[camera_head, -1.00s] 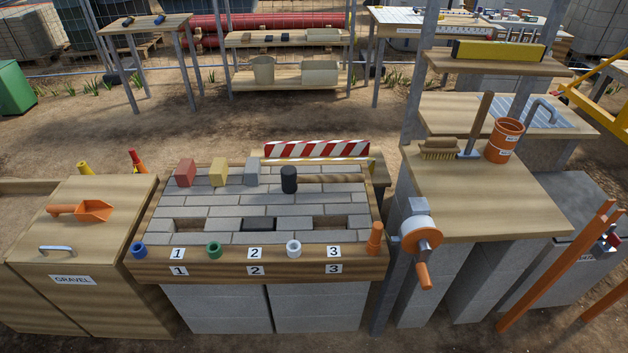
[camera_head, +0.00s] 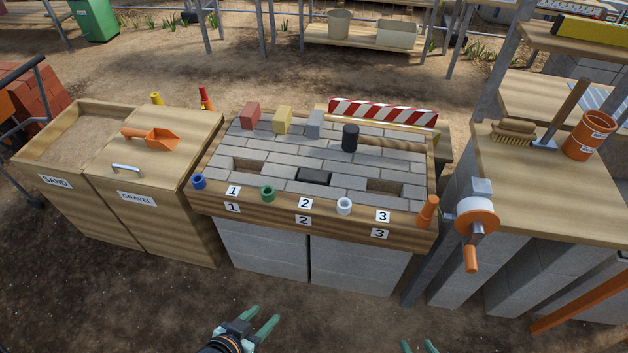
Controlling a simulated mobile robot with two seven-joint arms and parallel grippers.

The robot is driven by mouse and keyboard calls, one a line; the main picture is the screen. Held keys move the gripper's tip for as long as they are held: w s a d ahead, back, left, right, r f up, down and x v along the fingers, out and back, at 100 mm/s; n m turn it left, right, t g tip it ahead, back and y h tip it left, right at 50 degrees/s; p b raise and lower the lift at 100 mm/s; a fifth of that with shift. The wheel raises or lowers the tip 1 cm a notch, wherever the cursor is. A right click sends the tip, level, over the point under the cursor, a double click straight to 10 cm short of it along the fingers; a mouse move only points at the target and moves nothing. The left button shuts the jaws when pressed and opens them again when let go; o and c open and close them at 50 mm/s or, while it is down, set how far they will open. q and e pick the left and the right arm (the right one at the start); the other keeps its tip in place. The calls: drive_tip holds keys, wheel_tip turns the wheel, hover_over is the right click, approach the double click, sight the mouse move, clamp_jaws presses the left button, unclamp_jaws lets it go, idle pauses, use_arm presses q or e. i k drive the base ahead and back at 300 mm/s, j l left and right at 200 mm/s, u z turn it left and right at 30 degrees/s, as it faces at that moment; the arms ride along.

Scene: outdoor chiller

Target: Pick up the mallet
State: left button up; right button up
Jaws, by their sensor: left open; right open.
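The mallet (camera_head: 350,138) lies on the grey brick-topped table, towards its back right. Its black head stands upright and its wooden handle (camera_head: 392,147) runs to the right along the bricks. My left gripper (camera_head: 261,322) is at the bottom of the view, open and empty, well in front of the table. My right gripper (camera_head: 419,346) shows only its green fingertips at the bottom edge, apart and with nothing seen between them. Both grippers are far from the mallet.
Red, yellow and grey blocks (camera_head: 282,120) stand left of the mallet. A striped barrier board (camera_head: 383,112) is behind it. Coloured rings and an orange cylinder (camera_head: 427,209) line the table's front ledge. A crank winch (camera_head: 476,220) juts out at the right. Bare ground lies in front.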

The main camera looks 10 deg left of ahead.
sight(351, 137)
drive_tip(key=i+j+z, duration=0.1)
drive_tip(key=i+j, duration=0.2)
drive_tip(key=i+j+z, duration=0.1)
drive_tip(key=i+j, duration=0.15)
drive_tip(key=j, duration=0.25)
drive_tip(key=z, duration=1.35)
drive_tip(key=i+j+z, duration=0.1)
drive_tip(key=i+j, duration=0.35)
